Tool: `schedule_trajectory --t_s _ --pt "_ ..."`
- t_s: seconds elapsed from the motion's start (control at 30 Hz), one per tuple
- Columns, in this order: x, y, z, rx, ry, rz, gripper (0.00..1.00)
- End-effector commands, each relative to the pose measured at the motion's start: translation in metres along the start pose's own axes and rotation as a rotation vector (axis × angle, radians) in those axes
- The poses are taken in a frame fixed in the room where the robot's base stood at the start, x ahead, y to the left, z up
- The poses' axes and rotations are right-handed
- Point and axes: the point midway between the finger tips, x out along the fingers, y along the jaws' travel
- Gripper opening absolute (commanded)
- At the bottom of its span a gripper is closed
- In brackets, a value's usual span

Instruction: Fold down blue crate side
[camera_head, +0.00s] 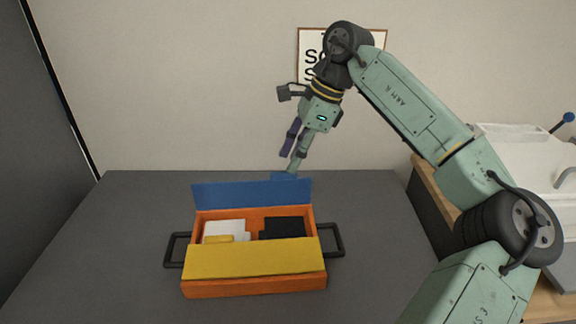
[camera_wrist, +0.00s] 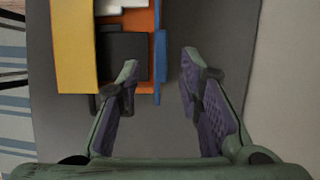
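An orange crate (camera_head: 255,288) stands on the dark table. Its blue side (camera_head: 240,194) rises upright along the back edge, with a small blue tab (camera_head: 283,176) on top towards the right. In the wrist view the blue side (camera_wrist: 156,28) shows as a narrow edge-on strip, with the tab (camera_wrist: 161,56) wider. A yellow side (camera_head: 255,259) slants across the crate's front. My gripper (camera_head: 288,163) is above the back right of the crate, near the tab.
The crate holds white (camera_head: 224,229) and black (camera_head: 283,228) items and a small yellow one. Dark handles (camera_head: 333,240) stick out at both ends. A white bin (camera_head: 525,150) stands at right. The table (camera_head: 370,210) is clear around the crate.

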Motion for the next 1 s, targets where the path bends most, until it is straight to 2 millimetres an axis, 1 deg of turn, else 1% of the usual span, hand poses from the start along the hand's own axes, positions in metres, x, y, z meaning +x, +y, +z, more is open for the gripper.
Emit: schedule_trajectory --t_s 0.03,0.1,0.23,0.33,0.57,0.67,1.0 --pt "0.008 0.001 0.000 0.000 -0.001 0.002 0.33" --pt "0.017 0.000 0.000 0.000 0.000 0.001 0.33" --pt "0.029 0.000 0.000 0.000 -0.001 0.001 0.33" --pt "0.033 0.000 0.000 0.000 0.000 0.000 0.33" --pt "0.034 0.000 0.000 0.000 0.000 0.000 0.33" --pt "0.034 0.000 0.000 0.000 -0.001 0.000 0.28" --pt "0.033 0.000 0.000 0.000 -0.001 0.000 0.05"
